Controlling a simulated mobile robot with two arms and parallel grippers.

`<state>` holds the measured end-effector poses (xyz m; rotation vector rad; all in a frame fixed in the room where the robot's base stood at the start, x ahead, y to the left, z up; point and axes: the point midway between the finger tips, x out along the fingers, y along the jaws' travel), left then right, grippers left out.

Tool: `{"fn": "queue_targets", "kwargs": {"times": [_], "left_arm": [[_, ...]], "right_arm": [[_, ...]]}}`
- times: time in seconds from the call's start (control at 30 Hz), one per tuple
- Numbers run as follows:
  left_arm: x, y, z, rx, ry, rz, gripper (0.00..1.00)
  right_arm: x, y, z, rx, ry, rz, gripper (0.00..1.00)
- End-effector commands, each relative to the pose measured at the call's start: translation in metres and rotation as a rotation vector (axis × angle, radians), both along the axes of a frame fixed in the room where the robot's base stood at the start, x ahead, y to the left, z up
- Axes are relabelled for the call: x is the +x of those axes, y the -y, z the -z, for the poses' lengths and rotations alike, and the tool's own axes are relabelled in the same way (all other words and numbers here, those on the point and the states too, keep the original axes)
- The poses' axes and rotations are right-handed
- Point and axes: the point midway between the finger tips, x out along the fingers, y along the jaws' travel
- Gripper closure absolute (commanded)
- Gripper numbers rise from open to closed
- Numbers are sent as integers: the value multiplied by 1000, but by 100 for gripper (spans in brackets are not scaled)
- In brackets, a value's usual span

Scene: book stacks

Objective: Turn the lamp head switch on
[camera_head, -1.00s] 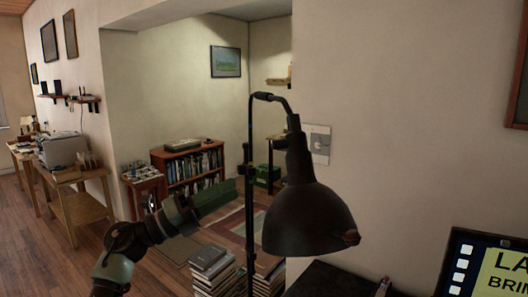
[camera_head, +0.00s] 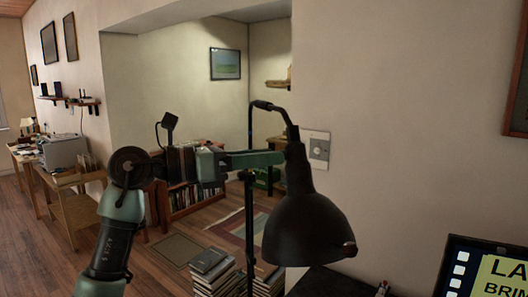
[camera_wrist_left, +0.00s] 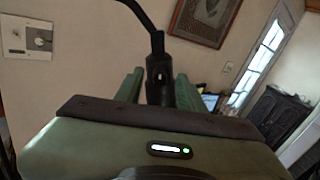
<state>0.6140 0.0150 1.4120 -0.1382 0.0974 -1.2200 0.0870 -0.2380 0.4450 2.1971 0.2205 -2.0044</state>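The black desk lamp has a bell-shaped head (camera_head: 308,225) hanging from a thin curved arm on a dark pole. No glow shows from its shade. My left gripper (camera_head: 280,158) reaches in from the left at the height of the lamp's neck (camera_head: 294,152). In the wrist view its green fingers (camera_wrist_left: 158,85) are open, one on each side of the black neck (camera_wrist_left: 159,92). I cannot tell whether they touch it. A small pale mark shows on the neck; I cannot tell if it is the switch. My right gripper is not in view.
A wall switch plate (camera_head: 318,149) is behind the lamp, and also shows in the wrist view (camera_wrist_left: 27,38). Stacked books (camera_head: 213,268) are on the floor below. A sign (camera_head: 490,275) stands at the lower right. A low bookcase (camera_head: 190,195) is farther back.

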Motion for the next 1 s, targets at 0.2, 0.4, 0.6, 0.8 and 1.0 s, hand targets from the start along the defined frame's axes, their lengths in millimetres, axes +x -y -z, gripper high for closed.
{"fn": "queue_targets", "kwargs": {"times": [0.2,0.4,0.6,0.8,1.0], "left_arm": [[1,2,1,0,-1,1,61],[0,1,1,0,-1,1,100],[0,1,1,1,2,0,100],[1,1,3,19,42,0,100],[1,0,4,60,150,-1,100]], "right_arm": [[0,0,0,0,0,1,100],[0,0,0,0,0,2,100],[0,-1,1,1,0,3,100],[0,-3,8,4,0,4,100],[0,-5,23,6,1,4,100]]}}
